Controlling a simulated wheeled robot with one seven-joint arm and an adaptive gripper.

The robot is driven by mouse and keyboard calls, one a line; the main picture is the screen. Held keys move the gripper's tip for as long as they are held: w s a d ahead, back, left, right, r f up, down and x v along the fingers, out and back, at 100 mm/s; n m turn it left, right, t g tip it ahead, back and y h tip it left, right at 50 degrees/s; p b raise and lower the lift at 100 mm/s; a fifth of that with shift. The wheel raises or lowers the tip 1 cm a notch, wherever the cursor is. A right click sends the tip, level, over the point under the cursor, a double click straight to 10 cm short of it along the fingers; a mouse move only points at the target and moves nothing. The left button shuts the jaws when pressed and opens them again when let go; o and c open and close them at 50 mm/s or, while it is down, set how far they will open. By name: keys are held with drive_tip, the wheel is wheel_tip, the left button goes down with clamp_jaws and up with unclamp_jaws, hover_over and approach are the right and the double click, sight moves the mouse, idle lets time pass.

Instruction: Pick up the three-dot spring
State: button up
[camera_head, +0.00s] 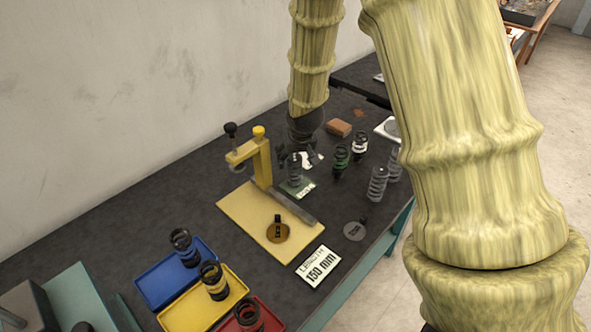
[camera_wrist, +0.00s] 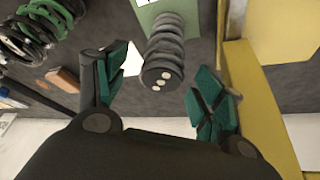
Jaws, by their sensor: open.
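The three-dot spring (camera_wrist: 168,45) is a grey coil with a dark end cap bearing three pale dots. In the wrist view its dotted end faces me, between and slightly beyond the fingers. My gripper (camera_wrist: 160,95) is open, with green-padded fingers to either side and a visible gap around the spring. In the head view a grey spring (camera_head: 294,173) stands on a small green card (camera_head: 300,192), and my dark gripper (camera_head: 296,152) is just above and behind it. The fingertips are too small there to make out clearly.
A yellow stand (camera_head: 262,165) on a pale yellow board is close left of the spring. A green spring (camera_head: 341,160), a white-banded spring (camera_head: 360,147) and a grey spring (camera_head: 377,184) stand to the right. Blue (camera_head: 150,287), yellow (camera_head: 190,318) and red trays holding springs are at front left.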

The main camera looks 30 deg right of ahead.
drive_tip(key=x, duration=0.1)
drive_tip(key=p+x, duration=0.1)
drive_tip(key=x, duration=0.1)
drive_tip(key=shift+w+f, duration=0.1)
drive_tip(key=shift+w, duration=0.25)
drive_tip(key=shift+f+p, duration=0.3)
drive_tip(key=shift+f, duration=0.3)
drive_tip(key=shift+w+d+f, duration=0.1)
drive_tip(key=shift+w+f, duration=0.2)
drive_tip(key=shift+f, duration=0.1)
drive_tip(key=shift+s+r, duration=0.1)
drive_tip(key=shift+r, duration=0.05)
drive_tip(key=shift+c, duration=0.9)
drive_tip(key=c, duration=1.1)
